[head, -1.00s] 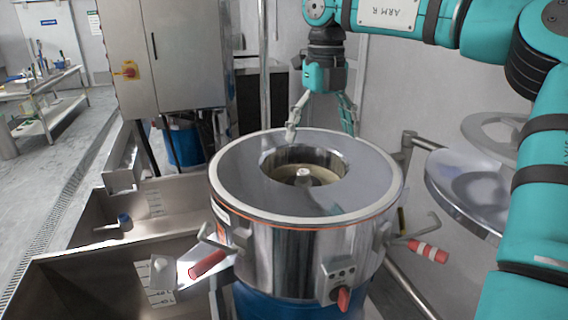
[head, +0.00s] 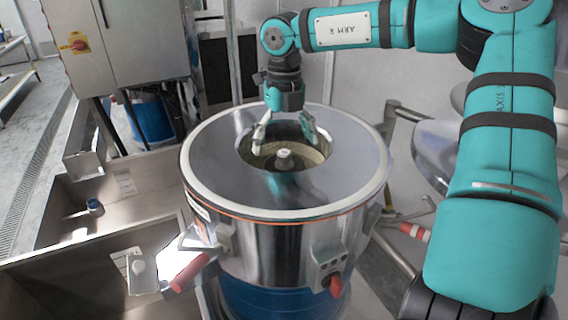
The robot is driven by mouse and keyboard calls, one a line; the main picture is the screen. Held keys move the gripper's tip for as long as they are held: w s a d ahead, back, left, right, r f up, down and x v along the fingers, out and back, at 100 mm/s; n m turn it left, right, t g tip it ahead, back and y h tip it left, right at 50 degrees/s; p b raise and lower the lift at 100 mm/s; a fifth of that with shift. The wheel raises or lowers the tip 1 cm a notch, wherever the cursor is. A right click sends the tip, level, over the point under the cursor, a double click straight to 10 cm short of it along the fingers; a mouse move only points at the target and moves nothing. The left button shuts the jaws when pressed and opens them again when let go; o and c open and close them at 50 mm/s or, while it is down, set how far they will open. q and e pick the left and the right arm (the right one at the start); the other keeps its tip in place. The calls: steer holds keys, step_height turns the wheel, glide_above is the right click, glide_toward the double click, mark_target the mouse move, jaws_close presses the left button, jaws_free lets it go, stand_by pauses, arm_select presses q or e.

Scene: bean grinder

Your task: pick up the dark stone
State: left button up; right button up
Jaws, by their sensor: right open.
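The round metal grinder (head: 225,178) stands in the middle of the head view, with a wide opening in its top. Inside the opening are a pale central hub (head: 284,156) and a beige ring (head: 312,160). A darker area surrounds the hub, but I cannot tell whether it is the dark stone. My right gripper (head: 285,145) is open and points down over the opening, its two fingers spread to either side above the hub. It appears empty. My left gripper is not in view.
Metal bins (head: 120,205) stand at the left, with a small white cup-like piece (head: 137,266) at the front. A red-handled clamp (head: 190,270) sticks out from the grinder's front left. A curved metal lid (head: 425,160) is at the right, partly behind my arm.

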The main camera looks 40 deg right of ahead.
mark_target(284, 164)
steer(key=shift+f, duration=0.45)
step_height(284, 164, down, 5)
steer(key=shift+r+p, duration=0.1)
steer(key=shift+p, duration=0.8)
steer(key=shift+f, duration=0.4)
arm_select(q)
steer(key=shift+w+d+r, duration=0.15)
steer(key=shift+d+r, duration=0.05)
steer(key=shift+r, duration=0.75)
arm_select(e)
steer(key=shift+s+r, duration=0.1)
steer(key=shift+c, duration=1.2)
steer(key=c, duration=1.2)
steer(key=shift+c, duration=0.6)
